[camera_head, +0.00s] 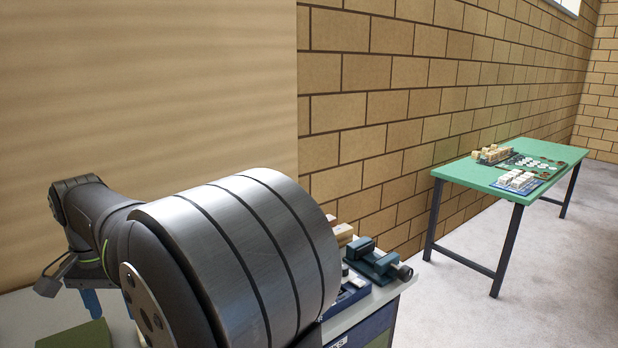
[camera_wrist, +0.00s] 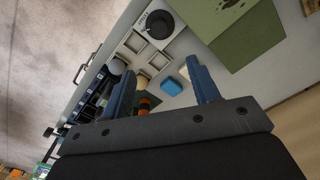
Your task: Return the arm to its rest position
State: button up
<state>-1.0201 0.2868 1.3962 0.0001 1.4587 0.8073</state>
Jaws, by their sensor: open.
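My gripper (camera_wrist: 160,66) shows in the wrist view with its two blue fingers spread apart and nothing between the tips. It hangs above a pale bench top (camera_wrist: 185,55). In the head view my arm fills the lower left, and the blue fingers of my gripper (camera_head: 104,303) point down beyond it, partly hidden by the arm. A small blue block (camera_wrist: 172,87) lies on the bench below, between the fingers in the picture. An orange and dark item (camera_wrist: 146,103) is close to the left finger, partly hidden.
A green box (camera_wrist: 235,35) and a white unit with a black knob (camera_wrist: 159,25) stand on the bench. A vise (camera_head: 376,263) sits at the bench's right end. A brick wall (camera_head: 400,110) rises behind. A green table (camera_head: 460,171) with game pieces stands apart at right.

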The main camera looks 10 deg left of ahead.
jog(key=shift+m, duration=1)
jog(key=o, duration=1)
jog(key=s+a+m, duration=0.7)
jog(key=a+m, duration=0.2)
jog(key=a, duration=0.1)
notch_tip(320, 180, down, 9)
jog(key=shift+f, duration=0.2)
jog(key=shift+w, duration=0.1)
